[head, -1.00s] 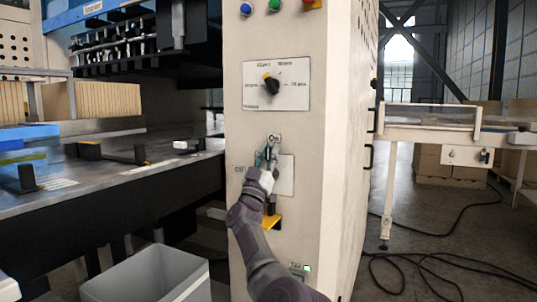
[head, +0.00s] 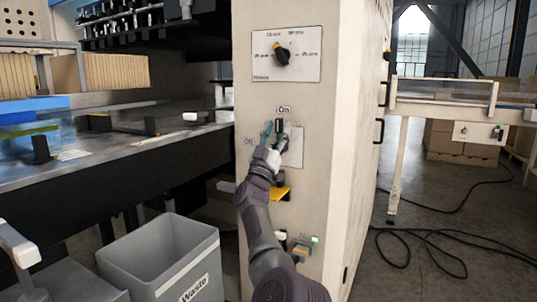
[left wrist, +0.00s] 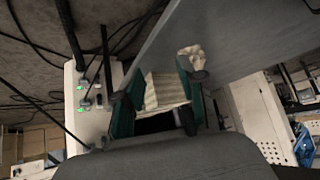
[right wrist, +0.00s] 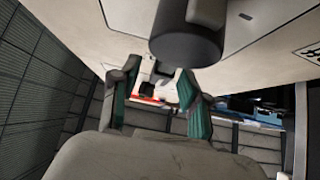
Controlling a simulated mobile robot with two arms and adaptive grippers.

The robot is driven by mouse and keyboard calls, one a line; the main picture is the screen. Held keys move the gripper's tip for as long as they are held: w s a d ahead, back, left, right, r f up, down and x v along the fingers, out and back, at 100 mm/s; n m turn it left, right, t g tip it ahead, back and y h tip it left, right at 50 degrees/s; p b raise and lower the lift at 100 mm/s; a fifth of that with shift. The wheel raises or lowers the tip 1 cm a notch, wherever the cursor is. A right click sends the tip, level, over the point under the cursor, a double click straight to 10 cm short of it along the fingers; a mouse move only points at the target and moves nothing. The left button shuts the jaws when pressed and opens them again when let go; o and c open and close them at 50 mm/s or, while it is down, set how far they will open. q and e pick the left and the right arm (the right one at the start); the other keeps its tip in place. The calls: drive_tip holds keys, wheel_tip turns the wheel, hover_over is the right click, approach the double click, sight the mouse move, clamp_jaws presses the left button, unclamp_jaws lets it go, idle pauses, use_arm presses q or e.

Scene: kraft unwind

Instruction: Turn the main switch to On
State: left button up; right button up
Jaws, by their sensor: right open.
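The main switch (head: 279,125) is a black handle on the front of the beige cabinet. An "On" label sits above it and another label to its left. My right gripper (head: 274,138) is at the switch with its teal-padded fingers apart, and covers part of it, so I cannot tell its exact angle or whether the fingers touch it. In the right wrist view my right gripper (right wrist: 157,90) is open, with a dark round part (right wrist: 187,40) just beyond the fingers. My left gripper (left wrist: 154,105) shows only in its wrist view, fingers spread, with striped beige material beyond them.
A selector dial (head: 283,57) is above the switch and a yellow part (head: 281,192) below it. A grey waste bin (head: 165,255) stands left of the cabinet, below the machine table (head: 100,165). Black cables (head: 430,235) lie on the floor at right.

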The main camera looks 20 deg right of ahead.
drive_tip(key=v, duration=1)
